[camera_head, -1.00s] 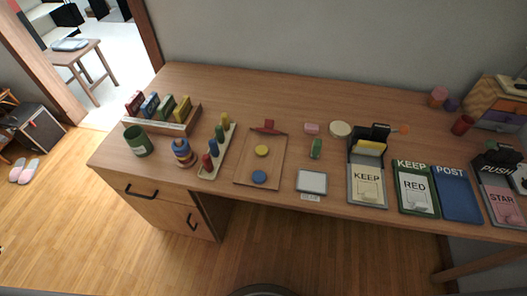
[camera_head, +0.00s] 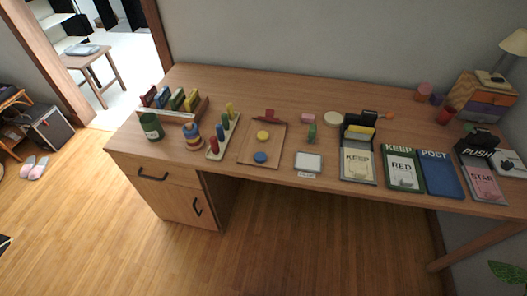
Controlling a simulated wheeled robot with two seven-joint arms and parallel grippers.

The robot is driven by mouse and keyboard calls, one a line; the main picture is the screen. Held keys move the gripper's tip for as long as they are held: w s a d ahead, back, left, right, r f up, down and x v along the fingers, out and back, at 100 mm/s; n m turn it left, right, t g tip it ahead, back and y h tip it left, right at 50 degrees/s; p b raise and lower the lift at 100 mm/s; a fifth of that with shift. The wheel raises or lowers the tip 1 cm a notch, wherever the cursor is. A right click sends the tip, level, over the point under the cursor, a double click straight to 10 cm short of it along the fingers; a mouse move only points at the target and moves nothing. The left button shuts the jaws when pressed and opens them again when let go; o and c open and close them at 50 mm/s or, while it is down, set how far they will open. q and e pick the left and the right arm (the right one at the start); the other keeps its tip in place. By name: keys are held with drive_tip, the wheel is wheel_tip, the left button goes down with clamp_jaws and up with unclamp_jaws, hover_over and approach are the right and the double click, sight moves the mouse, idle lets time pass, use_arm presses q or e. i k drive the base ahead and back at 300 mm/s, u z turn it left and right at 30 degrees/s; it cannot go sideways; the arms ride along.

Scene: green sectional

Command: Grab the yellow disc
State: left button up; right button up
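The yellow disc (camera_head: 263,135) lies flat on a wooden tray (camera_head: 246,150) in the middle of the desk. A blue disc (camera_head: 260,157) lies on the same tray, nearer the front, apart from the yellow one. A red piece (camera_head: 265,115) stands at the tray's back edge. Neither of my grippers shows in the head view.
The wooden desk (camera_head: 300,89) has clear room along its back. To the right are a white-topped pad (camera_head: 308,162) and several card holders (camera_head: 358,163).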

sight(262, 136)
drive_tip(key=z, duration=1.95)
drive_tip(key=i, duration=1)
drive_tip(key=u, duration=2.3)
